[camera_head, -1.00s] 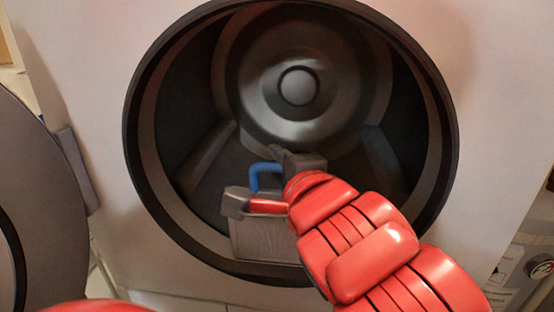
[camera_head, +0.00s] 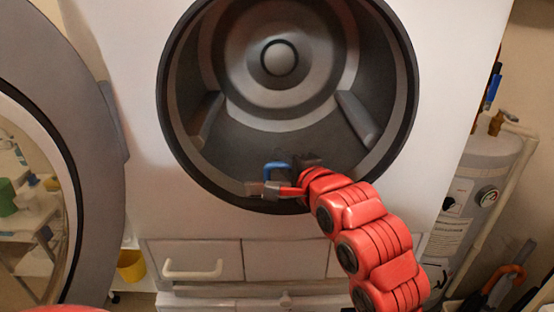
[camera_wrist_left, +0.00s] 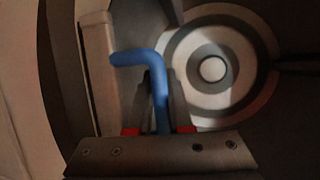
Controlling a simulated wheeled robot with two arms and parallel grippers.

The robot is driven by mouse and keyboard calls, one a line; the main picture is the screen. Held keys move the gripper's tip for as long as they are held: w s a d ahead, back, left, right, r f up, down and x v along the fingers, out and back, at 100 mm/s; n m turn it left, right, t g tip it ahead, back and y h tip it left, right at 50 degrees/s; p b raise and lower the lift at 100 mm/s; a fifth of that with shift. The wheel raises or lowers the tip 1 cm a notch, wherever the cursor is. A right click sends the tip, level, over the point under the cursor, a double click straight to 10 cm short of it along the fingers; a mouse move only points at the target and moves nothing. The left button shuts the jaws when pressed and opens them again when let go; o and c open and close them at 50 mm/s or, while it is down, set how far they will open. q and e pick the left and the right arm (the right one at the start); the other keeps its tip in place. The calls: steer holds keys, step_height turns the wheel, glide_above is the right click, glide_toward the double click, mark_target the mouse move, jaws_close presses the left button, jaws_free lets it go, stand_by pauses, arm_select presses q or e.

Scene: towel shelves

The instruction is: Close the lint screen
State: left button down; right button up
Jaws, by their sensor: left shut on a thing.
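The blue handle (camera_head: 275,168) of the lint screen shows at the lower rim of the dryer's round opening (camera_head: 165,110). The screen's flat grey panel does not show below the handle in the head view. My left gripper (camera_head: 287,183) is at the handle, with its red arm reaching up from the lower right. In the left wrist view the bent blue handle (camera_wrist_left: 160,85) runs between the two dark fingers of my left gripper (camera_wrist_left: 164,90), which is shut on it. My right gripper is not in view.
The open round door (camera_head: 95,75) stands at the left. The empty drum (camera_head: 280,57) lies behind the handle. A drawer with a pale handle (camera_head: 192,272) is below. A grey tank (camera_head: 475,190) stands at the right and a yellow bucket (camera_head: 131,266) at lower left.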

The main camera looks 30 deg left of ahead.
arm_select(q)
steer(key=c, duration=0.8)
jaws_free()
steer(key=shift+c, duration=0.2)
steer(key=b+v, duration=0.5)
steer(key=v, duration=1.2)
steer(key=shift+s, duration=0.2)
steer(key=shift+r, duration=0.15)
